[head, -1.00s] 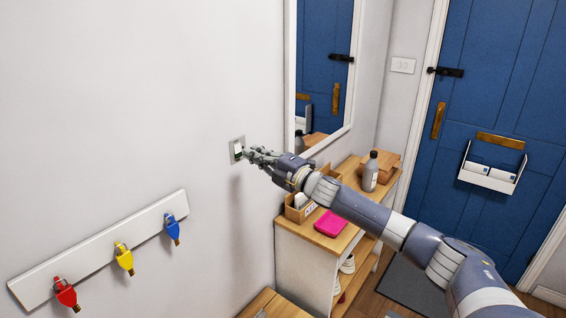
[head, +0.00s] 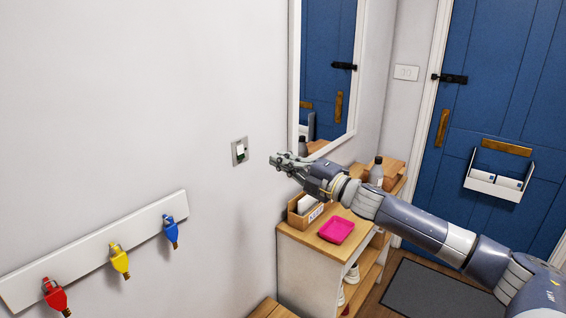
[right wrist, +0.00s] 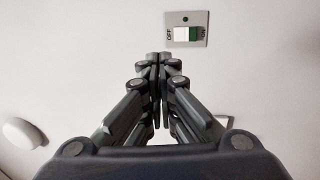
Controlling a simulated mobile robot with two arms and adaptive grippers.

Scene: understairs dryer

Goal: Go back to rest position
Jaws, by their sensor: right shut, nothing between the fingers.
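My right gripper (head: 274,159) is shut and empty. It hangs in the air to the right of the wall switch (head: 240,151), with a gap between them in the head view. In the right wrist view the gripper's closed fingers (right wrist: 160,58) point toward the same switch (right wrist: 187,30). Its plate carries the marks OFF and ON, a white rocker, a green patch at the ON side and a green dot above. My left gripper is not in view.
A wooden-topped cabinet (head: 317,241) with a pink tray (head: 336,230), a box (head: 305,210) and a bottle (head: 376,171) stands below my right arm. A mirror (head: 325,75) hangs above it. Key hooks on a white rail (head: 90,252) are at left. A blue door (head: 505,100) stands at right.

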